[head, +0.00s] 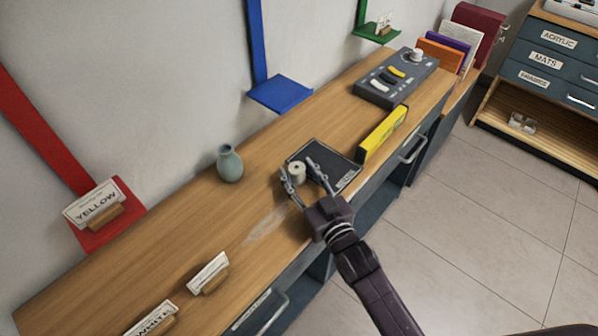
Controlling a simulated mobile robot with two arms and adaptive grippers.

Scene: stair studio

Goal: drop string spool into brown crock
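A small pale string spool (297,171) stands near the left corner of a dark flat mat (330,160) on the wooden counter. My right gripper (298,170) reaches in from the lower right, its two fingers spread apart. The spool shows between the fingertips, with a small gap on the side of the right finger; whether the left finger touches it I cannot tell. I see no brown crock; the only vessel in view is a grey-green vase (229,163) to the left of the spool. My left gripper is not in view.
A yellow block (382,133) lies right of the mat, and a grey switch panel (396,78) is farther back. Card holders, one here (209,274), stand at the front left. Red (105,228) and blue (281,93) wall shelves overhang the counter's back edge. Counter around the vase is clear.

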